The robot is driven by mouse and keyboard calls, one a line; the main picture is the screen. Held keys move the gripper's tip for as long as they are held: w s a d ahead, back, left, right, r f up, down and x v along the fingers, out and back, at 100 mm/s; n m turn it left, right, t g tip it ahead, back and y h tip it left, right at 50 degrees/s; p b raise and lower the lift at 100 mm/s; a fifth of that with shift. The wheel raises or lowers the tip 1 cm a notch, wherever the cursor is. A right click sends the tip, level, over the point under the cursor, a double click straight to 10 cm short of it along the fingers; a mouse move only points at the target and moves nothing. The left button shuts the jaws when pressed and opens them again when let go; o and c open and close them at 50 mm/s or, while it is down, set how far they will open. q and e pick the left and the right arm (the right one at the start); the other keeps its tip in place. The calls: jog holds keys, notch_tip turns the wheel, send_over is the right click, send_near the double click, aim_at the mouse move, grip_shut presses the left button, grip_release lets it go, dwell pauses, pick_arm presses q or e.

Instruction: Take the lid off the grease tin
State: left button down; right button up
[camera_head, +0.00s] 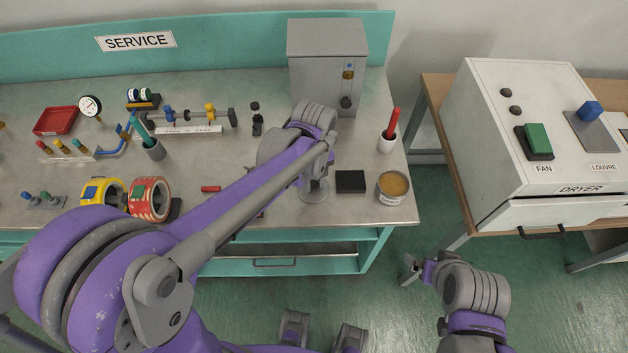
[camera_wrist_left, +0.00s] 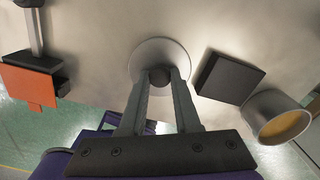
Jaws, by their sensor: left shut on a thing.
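The grease tin (camera_head: 393,187) stands near the bench's right front corner, its top uncovered and amber grease showing. It also shows at the right of the left wrist view (camera_wrist_left: 278,117). The lid, a pale round disc with a dark knob, is left of a black square pad in the head view (camera_head: 314,195). In the left wrist view the lid (camera_wrist_left: 150,52) lies between and beyond my fingers. My left gripper (camera_wrist_left: 158,76) is shut on the lid's knob. The lid is at or close to the bench top; I cannot tell if it touches. My right gripper (camera_head: 409,270) hangs beyond the bench front, its jaws unclear.
The black pad (camera_head: 351,181) lies between lid and tin. A white cup with a red marker (camera_head: 388,142) stands behind the tin, and a grey box (camera_head: 328,60) behind my left arm. Tape rolls (camera_head: 150,199) sit left. A dryer (camera_head: 540,130) stands right.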

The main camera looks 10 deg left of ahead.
aim_at(314, 185)
pick_arm(q)
jog(key=c, duration=0.6)
grip_release()
jog(key=shift+f, duration=0.1)
jog(key=shift+r, duration=0.25)
notch_tip(314, 185, up, 12)
jog(key=p, duration=0.1)
jog(key=s+a+f+n+t, duration=0.1)
jog(key=s+n, duration=0.3)
jog(key=n, duration=0.5)
jog(key=s+a+f+n+t, duration=0.2)
jog(key=s+a+f+n, duration=0.1)
jog(key=n, duration=0.7)
jog(key=s+a+f+n+t, duration=0.2)
jog(key=s+n, duration=0.4)
jog(key=n, duration=0.3)
jog(key=shift+s+a+f+p, duration=0.2)
jog(key=shift+f, duration=0.2)
jog(key=shift+s+a+f+p, duration=0.2)
jog(key=shift+f, duration=0.2)
